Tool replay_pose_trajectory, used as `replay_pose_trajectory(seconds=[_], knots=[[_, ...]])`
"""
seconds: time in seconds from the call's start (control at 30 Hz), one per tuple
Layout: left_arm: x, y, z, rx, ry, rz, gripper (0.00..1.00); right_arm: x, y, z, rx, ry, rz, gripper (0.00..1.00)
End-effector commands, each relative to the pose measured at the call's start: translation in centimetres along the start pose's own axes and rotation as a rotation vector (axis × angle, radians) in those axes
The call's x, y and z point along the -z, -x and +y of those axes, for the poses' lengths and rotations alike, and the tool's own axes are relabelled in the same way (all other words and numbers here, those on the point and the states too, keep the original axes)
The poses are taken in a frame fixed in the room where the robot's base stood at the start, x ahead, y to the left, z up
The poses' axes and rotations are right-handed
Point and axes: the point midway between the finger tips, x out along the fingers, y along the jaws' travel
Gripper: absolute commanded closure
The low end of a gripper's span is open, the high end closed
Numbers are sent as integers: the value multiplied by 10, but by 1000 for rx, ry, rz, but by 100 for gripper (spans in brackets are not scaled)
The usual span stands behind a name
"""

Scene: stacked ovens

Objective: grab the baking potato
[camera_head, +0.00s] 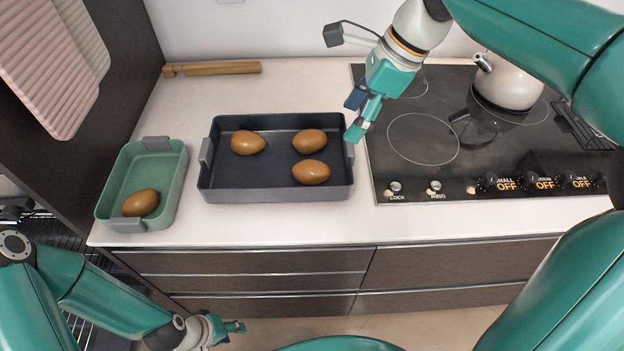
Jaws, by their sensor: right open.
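Three brown potatoes lie in the dark baking tray: one at the left (248,142), one at the upper right (309,141) and one at the lower right (311,172). The dark tray (225,188) sits on the counter left of the cooktop. Another potato (140,203) lies in the smaller green tray (168,156). My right gripper (358,118) is open and empty above the dark tray's right edge, apart from the potatoes. My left gripper (236,328) is low in front of the drawers, away from the trays; its jaw opening is too small to tell.
A black cooktop (423,138) with a pale kettle (507,84) stands at the right. A wooden rolling pin or bar (212,69) lies at the back. The white counter between the bar and the dark tray is clear. Drawers (250,268) are below.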

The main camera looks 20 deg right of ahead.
Motion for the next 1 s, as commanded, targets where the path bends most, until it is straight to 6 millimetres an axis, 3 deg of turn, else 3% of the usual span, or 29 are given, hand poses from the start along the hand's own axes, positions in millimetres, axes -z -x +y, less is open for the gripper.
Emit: replay_pose_trajectory(seconds=[0.17,0.5,1.0], knots=[[0,-4,-2,0,0,0,60,1,-25,1,-6,1,2,30],[0,-9,-3,0,0,0,60,0,-95,1,-6,2,2,30],[0,-5,-2,0,0,0,60,-5,-143,-2,-8,4,3,30]])
